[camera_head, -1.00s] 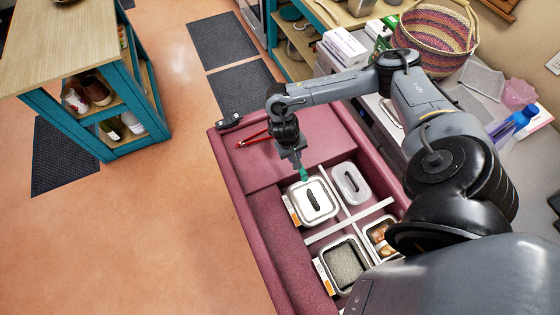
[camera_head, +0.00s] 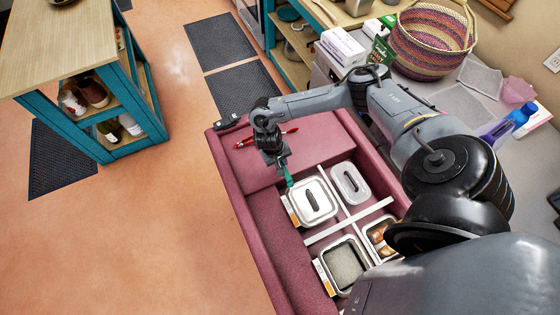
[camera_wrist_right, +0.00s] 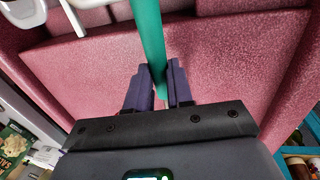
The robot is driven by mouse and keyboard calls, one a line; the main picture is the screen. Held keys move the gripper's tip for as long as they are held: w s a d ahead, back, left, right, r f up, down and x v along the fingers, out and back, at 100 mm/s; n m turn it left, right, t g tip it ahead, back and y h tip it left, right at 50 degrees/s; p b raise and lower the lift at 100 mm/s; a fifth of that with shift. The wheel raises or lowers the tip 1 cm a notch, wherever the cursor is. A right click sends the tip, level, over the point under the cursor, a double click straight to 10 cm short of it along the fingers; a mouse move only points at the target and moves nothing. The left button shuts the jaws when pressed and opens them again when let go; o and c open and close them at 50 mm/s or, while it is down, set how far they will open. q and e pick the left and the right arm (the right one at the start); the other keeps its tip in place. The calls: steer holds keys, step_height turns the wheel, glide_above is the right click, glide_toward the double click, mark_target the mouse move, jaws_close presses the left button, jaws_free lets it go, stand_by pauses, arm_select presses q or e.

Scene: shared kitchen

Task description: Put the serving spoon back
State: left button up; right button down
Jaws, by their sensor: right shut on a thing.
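My right gripper (camera_head: 282,163) is shut on a green handle, which looks like the serving spoon (camera_head: 288,178). It is above the maroon bin unit, beside the upper-left lidded container (camera_head: 312,200). In the right wrist view the green handle (camera_wrist_right: 148,35) stands between the two dark fingers (camera_wrist_right: 159,88). The spoon's far end is out of that view, and in the head view it is too small to tell whether it touches anything. My left gripper is not in view.
The maroon unit (camera_head: 240,205) holds several containers split by white dividers: a clear-lidded one (camera_head: 350,184), one with grey grains (camera_head: 344,262) and one with brown food (camera_head: 378,237). A red utensil (camera_head: 250,141) and a black object (camera_head: 228,122) lie on its flat far part.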

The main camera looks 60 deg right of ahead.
steer(key=shift+f, duration=0.6)
steer(key=c, duration=1)
jaws_free()
steer(key=shift+r, duration=0.1)
